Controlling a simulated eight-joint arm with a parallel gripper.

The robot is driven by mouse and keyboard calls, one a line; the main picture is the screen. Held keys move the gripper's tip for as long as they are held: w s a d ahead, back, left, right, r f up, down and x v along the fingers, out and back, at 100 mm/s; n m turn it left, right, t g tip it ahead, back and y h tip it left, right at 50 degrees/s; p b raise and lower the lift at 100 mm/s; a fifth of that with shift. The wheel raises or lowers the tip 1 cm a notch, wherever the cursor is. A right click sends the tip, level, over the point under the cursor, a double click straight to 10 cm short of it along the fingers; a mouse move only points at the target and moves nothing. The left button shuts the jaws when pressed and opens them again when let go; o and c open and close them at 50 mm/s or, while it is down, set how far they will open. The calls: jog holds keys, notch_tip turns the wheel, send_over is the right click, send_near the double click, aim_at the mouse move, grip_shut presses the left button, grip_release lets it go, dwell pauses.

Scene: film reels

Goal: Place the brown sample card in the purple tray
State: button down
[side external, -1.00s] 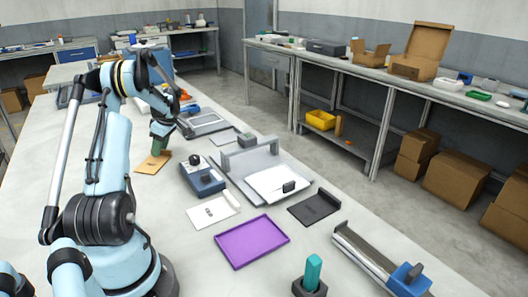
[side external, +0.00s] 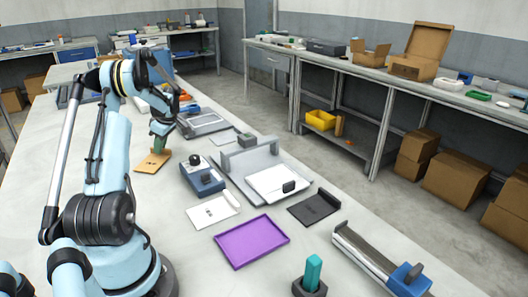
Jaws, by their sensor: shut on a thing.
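The brown sample card (side external: 151,163) is a flat tan-brown sheet at the far left part of the work table. A green upright grip piece (side external: 159,143) stands on it. My gripper (side external: 160,132) is above the card and shut on the green piece; the fingers are small and partly hidden in this view. Whether the card is lifted clear of the table is hard to tell. The purple tray (side external: 251,241) lies flat and empty near the front middle of the table.
Between card and tray are a blue device with a black knob (side external: 202,177) and a white card (side external: 212,212). A grey stand with a white sheet (side external: 243,160), a black plate (side external: 314,208) and a teal-handled tool (side external: 312,273) are nearby.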

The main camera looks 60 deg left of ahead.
jog(key=shift+r, duration=0.45)
notch_tip(320, 180, up, 3)
jog(key=shift+f, duration=0.1)
jog(key=w+d+r+m, duration=0.1)
jog(key=w+d+r, duration=0.3)
jog(key=w+d, duration=0.45)
jog(key=w+d+r+m, duration=0.1)
jog(key=w+d+r, duration=0.35)
jog(key=d, duration=0.65)
jog(key=w+d+m+t, duration=0.1)
jog(key=w+d, duration=0.1)
jog(key=d, duration=0.7)
jog(key=w+d+m+t, duration=0.1)
jog(key=w+d, duration=0.2)
jog(key=d, duration=0.6)
jog(key=s+d+m, duration=0.2)
jog(key=s+d, duration=0.2)
jog(key=d, duration=0.3)
jog(key=s+d+f+m+t+y, duration=0.1)
jog(key=s+d, duration=0.2)
jog(key=d, duration=0.4)
jog(key=s+d+m, duration=0.2)
jog(key=s+d, duration=0.2)
jog(key=d, duration=0.4)
send_over(267, 226)
jog(key=d, duration=0.2)
notch_tip(267, 226, down, 7)
jog(key=shift+a+f, duration=0.1)
jog(key=shift+f, duration=1.9)
